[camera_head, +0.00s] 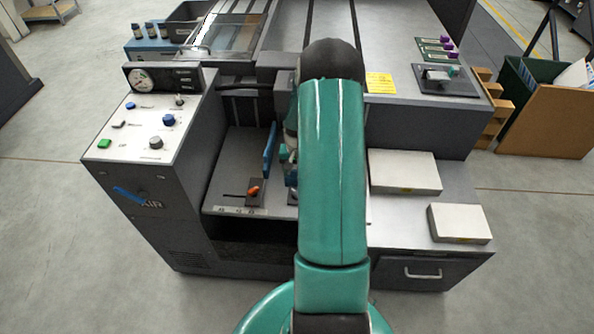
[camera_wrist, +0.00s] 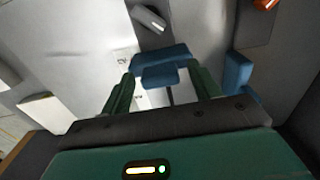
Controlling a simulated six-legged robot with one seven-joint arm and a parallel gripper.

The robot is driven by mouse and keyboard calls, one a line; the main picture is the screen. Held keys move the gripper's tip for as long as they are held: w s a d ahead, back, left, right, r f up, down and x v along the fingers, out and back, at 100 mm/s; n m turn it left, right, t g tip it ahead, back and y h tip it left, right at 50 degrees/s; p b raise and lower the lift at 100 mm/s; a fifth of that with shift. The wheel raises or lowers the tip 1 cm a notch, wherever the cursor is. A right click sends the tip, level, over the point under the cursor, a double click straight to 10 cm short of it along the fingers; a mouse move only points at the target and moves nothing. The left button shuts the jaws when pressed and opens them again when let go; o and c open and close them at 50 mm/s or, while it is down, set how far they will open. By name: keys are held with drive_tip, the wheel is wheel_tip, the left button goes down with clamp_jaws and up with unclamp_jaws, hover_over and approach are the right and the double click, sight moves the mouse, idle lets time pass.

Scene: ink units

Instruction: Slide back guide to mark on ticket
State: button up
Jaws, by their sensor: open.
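In the wrist view, a blue guide block (camera_wrist: 160,56) on a dark slotted rail lies at my fingertips. My gripper (camera_wrist: 160,78) is open, with one green finger at each side of the block; I cannot tell whether they touch it. A second blue guide plate (camera_wrist: 238,72) stands to the right; a blue upright plate also shows in the head view (camera_head: 270,148). A yellow card (camera_head: 380,83) with small print, perhaps the ticket, lies on the machine top; its text is unreadable. My arm hides the block and most of the gripper in the head view.
An orange knob (camera_head: 253,190) stands on a dark slotted plate near a size label strip (camera_head: 236,210). Two pale stacks (camera_head: 404,172) and (camera_head: 459,222) lie on the right shelf. A control panel (camera_head: 147,127) with dials and buttons rises at left.

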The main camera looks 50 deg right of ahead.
clamp_jaws()
drive_tip(key=w+d, duration=0.2)
drive_tip(key=d, duration=0.1)
drive_tip(key=w+d, duration=0.2)
drive_tip(key=d, duration=0.1)
drive_tip(key=w+d, duration=0.3)
drive_tip(key=shift+w+f, duration=0.1)
idle(0.3)
unclamp_jaws()
wheel_tip(320, 180, up, 14)
idle(0.5)
